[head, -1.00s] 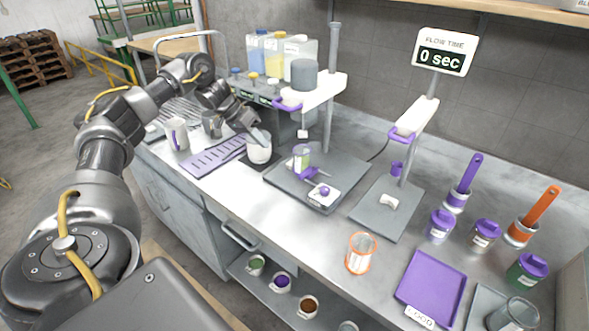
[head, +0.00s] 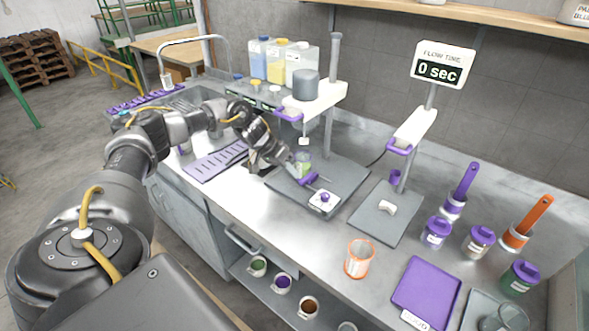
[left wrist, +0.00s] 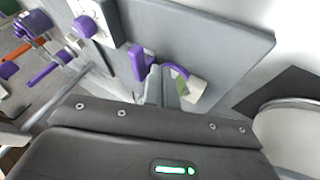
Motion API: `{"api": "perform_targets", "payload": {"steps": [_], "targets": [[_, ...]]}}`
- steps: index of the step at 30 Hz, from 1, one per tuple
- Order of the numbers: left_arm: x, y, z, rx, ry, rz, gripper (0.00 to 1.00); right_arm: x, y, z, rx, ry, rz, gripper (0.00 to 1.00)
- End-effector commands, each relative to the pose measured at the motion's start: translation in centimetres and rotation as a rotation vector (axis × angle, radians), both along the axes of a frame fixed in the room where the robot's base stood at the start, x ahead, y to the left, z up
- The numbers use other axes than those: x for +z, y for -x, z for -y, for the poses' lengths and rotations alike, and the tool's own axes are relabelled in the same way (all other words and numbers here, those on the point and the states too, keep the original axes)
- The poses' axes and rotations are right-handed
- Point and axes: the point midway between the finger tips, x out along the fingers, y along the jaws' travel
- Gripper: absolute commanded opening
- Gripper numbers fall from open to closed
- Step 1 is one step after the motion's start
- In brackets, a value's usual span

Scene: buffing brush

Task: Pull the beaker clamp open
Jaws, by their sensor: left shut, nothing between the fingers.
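The beaker (head: 304,158) with a green and white label stands on the grey stirrer base (head: 345,177). The purple beaker clamp (head: 308,179) sits in front of it, beside a white control block with a purple knob (head: 324,197). In the left wrist view the purple clamp part (left wrist: 137,63) is just left of my fingers, and the beaker (left wrist: 191,88) is partly hidden behind them. My left gripper (head: 292,168) is shut and empty, close beside the beaker and clamp. Whether it touches the clamp I cannot tell. My right gripper is not in view.
A stand pole (head: 331,90) rises behind the base. A second stand with a grey plate (head: 378,222) is to the right. A white round vessel (left wrist: 292,130) shows in the wrist view.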

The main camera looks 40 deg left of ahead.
Motion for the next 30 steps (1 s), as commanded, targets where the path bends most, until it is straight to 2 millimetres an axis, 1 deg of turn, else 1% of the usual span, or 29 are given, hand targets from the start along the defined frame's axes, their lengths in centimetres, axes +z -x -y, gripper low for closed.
{"api": "perform_targets", "payload": {"steps": [1, 6, 17, 20, 21, 24, 27, 30], "targets": [[0.2, 0.0, 0.5, -0.003, 0.000, -0.001, 0.00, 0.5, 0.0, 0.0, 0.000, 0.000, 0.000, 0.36], [0.0, 0.0, 1.3, 0.000, 0.000, -0.001, 0.00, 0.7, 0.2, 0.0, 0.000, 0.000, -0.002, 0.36], [0.0, 0.0, 1.6, -0.001, 0.001, -0.001, 0.00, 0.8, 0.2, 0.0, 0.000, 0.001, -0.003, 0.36], [0.3, 0.0, 3.0, -0.004, 0.001, -0.004, 0.00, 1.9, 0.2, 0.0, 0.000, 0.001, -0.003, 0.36], [0.3, 0.0, 3.8, -0.006, 0.001, -0.005, 0.00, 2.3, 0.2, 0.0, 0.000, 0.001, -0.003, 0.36], [0.2, 0.0, 5.3, -0.003, 0.001, -0.004, 0.00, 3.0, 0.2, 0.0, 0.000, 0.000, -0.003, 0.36], [0.1, 0.0, 6.0, 0.000, 0.001, -0.002, 0.00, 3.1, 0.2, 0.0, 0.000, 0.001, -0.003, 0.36], [-0.1, -0.1, 6.1, 0.000, 0.001, -0.001, 0.00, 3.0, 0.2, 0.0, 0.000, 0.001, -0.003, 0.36]]}}
